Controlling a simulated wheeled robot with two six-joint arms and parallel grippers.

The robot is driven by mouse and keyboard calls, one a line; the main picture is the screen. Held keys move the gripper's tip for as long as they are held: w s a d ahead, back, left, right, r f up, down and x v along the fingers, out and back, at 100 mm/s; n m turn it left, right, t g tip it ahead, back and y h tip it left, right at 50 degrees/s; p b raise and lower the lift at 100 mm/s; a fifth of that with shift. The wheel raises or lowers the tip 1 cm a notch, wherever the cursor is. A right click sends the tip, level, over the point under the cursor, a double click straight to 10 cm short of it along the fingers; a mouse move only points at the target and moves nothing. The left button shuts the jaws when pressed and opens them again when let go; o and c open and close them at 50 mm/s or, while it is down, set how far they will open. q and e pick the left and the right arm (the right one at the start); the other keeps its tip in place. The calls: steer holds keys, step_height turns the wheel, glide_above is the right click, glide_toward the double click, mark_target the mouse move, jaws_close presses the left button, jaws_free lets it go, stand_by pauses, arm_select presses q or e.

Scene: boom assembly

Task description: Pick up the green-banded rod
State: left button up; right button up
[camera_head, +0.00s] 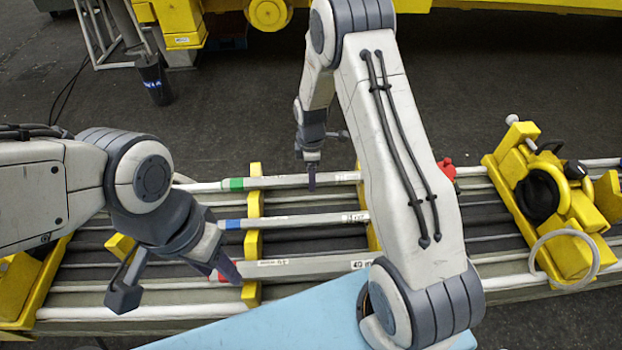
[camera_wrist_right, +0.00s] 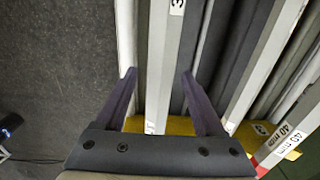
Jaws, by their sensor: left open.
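The green-banded rod (camera_head: 275,182) is a pale bar lying across yellow supports, its green band near its left end in the head view. My right gripper (camera_head: 312,180) points down over its middle. In the right wrist view the right gripper (camera_wrist_right: 157,78) is open, its dark fingers on either side of this pale rod (camera_wrist_right: 158,60) with gaps beside it; the green band is not visible there. I cannot tell how far the fingers reach down. My left gripper (camera_head: 172,284) is open and empty near the left end of the red-banded rod (camera_head: 310,266).
A blue-banded rod (camera_head: 295,221) lies between the green-banded and red-banded rods. Yellow supports (camera_head: 254,240) cross under them. A light blue panel (camera_head: 260,322) is in front. A yellow clamp-like fixture (camera_head: 555,200) stands at the right. Dark floor (camera_head: 230,110) is open behind.

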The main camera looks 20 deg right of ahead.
jaws_close()
steer(key=shift+w+r, duration=0.1)
steer(key=shift+r, duration=0.05)
stand_by(1.0)
